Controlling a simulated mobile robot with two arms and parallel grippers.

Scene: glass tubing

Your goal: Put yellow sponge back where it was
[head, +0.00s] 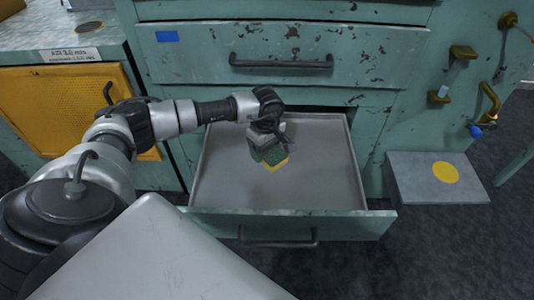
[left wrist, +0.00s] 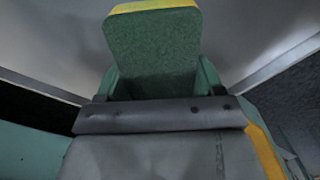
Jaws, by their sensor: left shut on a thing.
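The sponge, green with a yellow layer, shows in the head view (head: 273,157) over the open drawer (head: 320,180). My left gripper (head: 266,142) reaches over the drawer and is shut on the sponge. In the left wrist view the sponge's green face (left wrist: 155,55) sticks out beyond the gripper, with a yellow edge at the top. I cannot tell whether the sponge touches the drawer floor. The rest of the drawer floor looks empty. My right gripper is not in view.
A shut drawer with a dark handle (head: 281,62) sits above the open one. A grey box with a yellow disc (head: 445,172) stands on the floor at the right. A yellow perforated panel (head: 70,100) is at the left. Yellow fittings (head: 489,101) stick out at the right.

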